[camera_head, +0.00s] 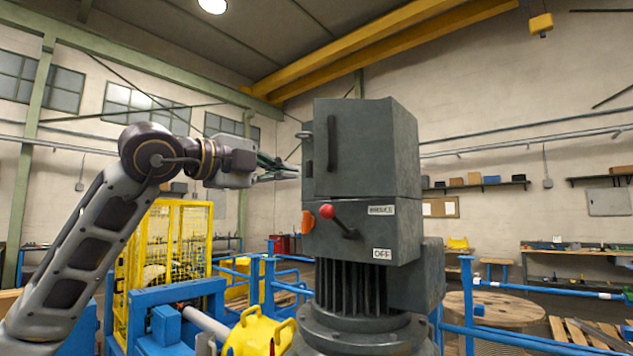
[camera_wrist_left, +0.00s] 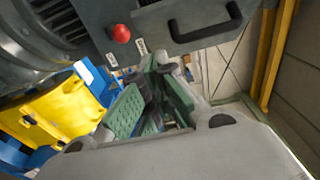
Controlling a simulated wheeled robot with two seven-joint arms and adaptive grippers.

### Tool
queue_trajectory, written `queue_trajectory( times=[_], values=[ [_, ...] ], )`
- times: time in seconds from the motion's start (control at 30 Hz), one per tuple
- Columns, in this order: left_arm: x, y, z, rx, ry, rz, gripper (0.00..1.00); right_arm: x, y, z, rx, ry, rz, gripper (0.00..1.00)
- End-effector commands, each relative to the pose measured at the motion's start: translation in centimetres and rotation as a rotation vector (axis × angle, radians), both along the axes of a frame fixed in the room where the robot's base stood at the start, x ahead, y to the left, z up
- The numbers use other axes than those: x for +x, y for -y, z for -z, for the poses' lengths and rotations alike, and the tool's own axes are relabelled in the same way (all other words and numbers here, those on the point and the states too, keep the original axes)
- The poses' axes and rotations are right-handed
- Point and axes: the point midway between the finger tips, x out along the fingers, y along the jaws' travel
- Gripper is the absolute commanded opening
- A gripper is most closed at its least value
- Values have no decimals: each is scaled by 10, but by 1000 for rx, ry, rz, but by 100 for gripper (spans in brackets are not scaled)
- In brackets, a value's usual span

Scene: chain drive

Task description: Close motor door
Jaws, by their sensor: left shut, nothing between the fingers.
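The grey motor (camera_head: 362,290) stands upright at the centre of the head view, with a box on top of its finned body. The motor door (camera_head: 355,150) is the upper front panel with a dark vertical handle (camera_head: 332,143). It looks flush or nearly flush with the box; a small gap cannot be ruled out. In the left wrist view the handle (camera_wrist_left: 207,38) crosses the top. My left gripper (camera_head: 288,172) is shut and empty, just left of the door's left edge; contact cannot be told. Its green-padded fingers (camera_wrist_left: 160,68) point toward the box. My right gripper is not in view.
A lever with a red knob (camera_head: 326,211) sticks out below the door, beside an OFF label (camera_head: 382,254). A yellow cage (camera_head: 170,245) and blue machine parts (camera_head: 180,300) stand lower left. A blue railing (camera_head: 520,342) and wooden spool (camera_head: 495,308) are at right.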

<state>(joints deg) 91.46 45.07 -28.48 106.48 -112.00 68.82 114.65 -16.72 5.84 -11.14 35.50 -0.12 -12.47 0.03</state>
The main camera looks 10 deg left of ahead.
Motion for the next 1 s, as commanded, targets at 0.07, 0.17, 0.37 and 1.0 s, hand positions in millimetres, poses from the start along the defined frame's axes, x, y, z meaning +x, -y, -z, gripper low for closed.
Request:
queue_trajectory(
  times=[0.07, 0.17, 0.37, 1.0],
  values=[
    [0, 0, 1, -5, -5, -2, 0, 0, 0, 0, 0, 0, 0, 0],
    [0, 0, 0, -5, -5, -2, 0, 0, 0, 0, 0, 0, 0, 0],
    [0, 0, 0, -4, -5, -1, 0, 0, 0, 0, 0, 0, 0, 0],
    [46, 28, -1, -4, -6, 0, 0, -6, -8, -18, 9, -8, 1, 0]
  ],
)
